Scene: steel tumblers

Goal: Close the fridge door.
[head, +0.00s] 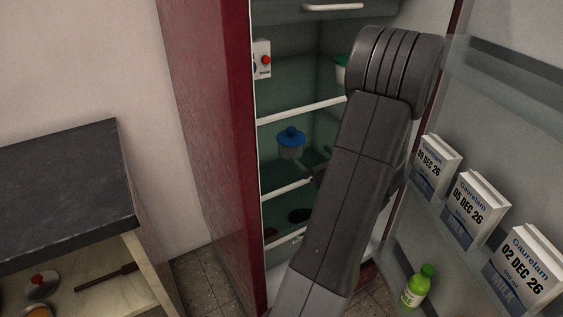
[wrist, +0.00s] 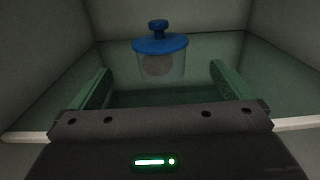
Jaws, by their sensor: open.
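The red fridge (head: 207,150) stands open in the head view. Its door (head: 490,100) is swung wide to the right, with its inner side and racks facing me. My arm reaches between the door and the shelves. My gripper (wrist: 160,82) shows in the wrist view, open and empty, its two fingers apart and pointing into a shelf compartment. A jar with a blue lid (wrist: 160,62) stands ahead of the fingers, apart from them; it also shows on the middle shelf in the head view (head: 291,142).
Milk cartons (head: 476,210) stand in the door rack, and a green bottle (head: 417,286) sits lower in the door. A white shelf edge (wrist: 295,123) runs across beneath my gripper. A dark-topped counter (head: 65,175) stands at left, with floor between it and the fridge.

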